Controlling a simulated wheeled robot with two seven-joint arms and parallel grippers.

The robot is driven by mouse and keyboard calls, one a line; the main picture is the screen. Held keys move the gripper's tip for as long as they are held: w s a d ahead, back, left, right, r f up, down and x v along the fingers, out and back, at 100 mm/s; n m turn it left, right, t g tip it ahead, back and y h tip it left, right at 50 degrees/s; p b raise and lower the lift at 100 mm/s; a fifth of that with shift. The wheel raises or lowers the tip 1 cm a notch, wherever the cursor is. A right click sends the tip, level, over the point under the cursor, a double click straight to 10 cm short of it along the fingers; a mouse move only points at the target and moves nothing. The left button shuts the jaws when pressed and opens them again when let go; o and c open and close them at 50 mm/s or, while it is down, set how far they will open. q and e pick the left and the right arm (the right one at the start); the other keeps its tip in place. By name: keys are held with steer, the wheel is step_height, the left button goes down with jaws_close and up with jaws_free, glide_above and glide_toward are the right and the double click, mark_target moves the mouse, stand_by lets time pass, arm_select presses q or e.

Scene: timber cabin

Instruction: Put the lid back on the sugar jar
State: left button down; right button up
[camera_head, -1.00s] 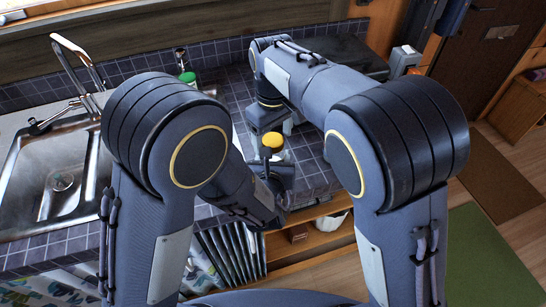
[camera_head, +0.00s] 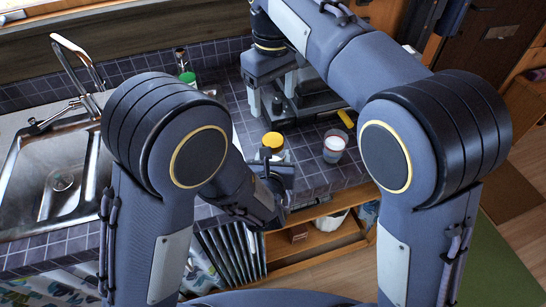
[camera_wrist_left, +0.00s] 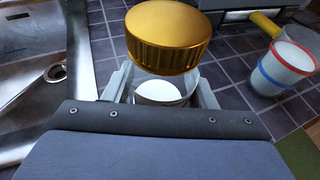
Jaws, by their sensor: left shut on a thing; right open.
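The sugar jar (camera_wrist_left: 160,95) is clear with white contents, held between the fingers of my left gripper (camera_wrist_left: 162,92). The ribbed gold-yellow lid (camera_wrist_left: 168,40) sits at the top of the jar; I cannot tell whether it is fully seated. In the head view the lid (camera_head: 273,140) shows above the jar (camera_head: 276,154), with my left gripper (camera_head: 276,172) low around the jar, partly hidden by its own arm. My right gripper (camera_head: 272,98) is open and empty, fingers pointing down, behind and apart from the lid.
A white cup (camera_wrist_left: 284,70) with red and blue bands stands on the tiled counter right of the jar. A yellow-handled thing (camera_head: 346,119) lies behind it. The sink (camera_head: 60,180) is at the left. A green-topped item (camera_head: 187,77) stands at the back. Open shelves are below the counter edge.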

arm_select(q)
steer(key=c, duration=0.5)
jaws_free()
steer(key=shift+b+v, duration=0.4)
steer(key=shift+v, duration=3.55)
